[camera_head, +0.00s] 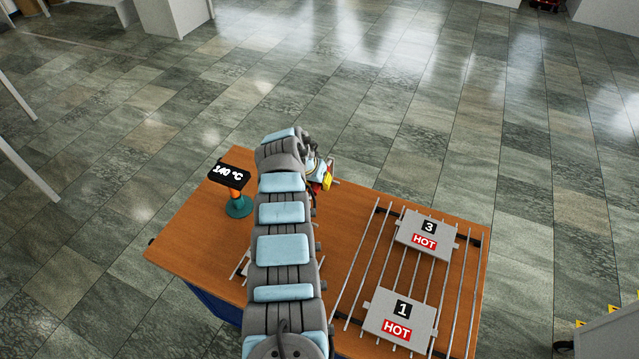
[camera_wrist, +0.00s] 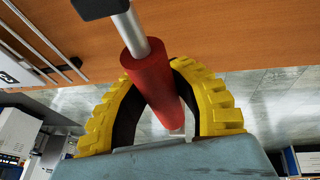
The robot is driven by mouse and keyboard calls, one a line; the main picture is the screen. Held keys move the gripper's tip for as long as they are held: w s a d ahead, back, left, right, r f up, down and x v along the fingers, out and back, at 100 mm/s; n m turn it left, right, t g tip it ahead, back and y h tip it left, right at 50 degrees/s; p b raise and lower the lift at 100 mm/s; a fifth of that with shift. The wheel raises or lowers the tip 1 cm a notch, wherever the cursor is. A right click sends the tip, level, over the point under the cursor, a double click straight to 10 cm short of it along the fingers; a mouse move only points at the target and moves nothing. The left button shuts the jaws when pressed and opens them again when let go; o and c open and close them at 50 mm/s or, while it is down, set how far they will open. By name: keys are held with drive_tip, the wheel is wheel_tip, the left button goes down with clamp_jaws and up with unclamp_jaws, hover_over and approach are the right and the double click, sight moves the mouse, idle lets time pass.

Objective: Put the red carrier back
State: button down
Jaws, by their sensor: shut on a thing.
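My gripper (camera_wrist: 155,72) has yellow ribbed fingers shut on the red handle of the carrier (camera_wrist: 152,85). A metal rod runs from the handle to a dark end piece at the top of the wrist view. In the head view my gripper (camera_head: 326,178) is at the far edge of the wooden table, just beyond my arm. Only a little of the red carrier (camera_head: 318,187) shows there. On the right of the table is a metal rod rack (camera_head: 375,262) with grey plates marked "3 HOT" (camera_head: 425,234) and "1 HOT" (camera_head: 399,319).
A display reading "140 °C" (camera_head: 229,175) stands on a teal base (camera_head: 238,207) on the left of the wooden table (camera_head: 190,245). My arm hides the table's middle, where part of another metal rack (camera_head: 241,264) shows. The floor beyond the table is clear.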

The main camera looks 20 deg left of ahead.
drive_tip(key=c, duration=0.9)
unclamp_jaws()
drive_tip(key=shift+f, duration=0.1)
drive_tip(key=shift+c, duration=0.2)
drive_tip(key=shift+v, duration=1.45)
drive_tip(key=v, duration=0.9)
drive_tip(key=shift+r+p, duration=0.25)
drive_tip(key=shift+p, duration=0.2)
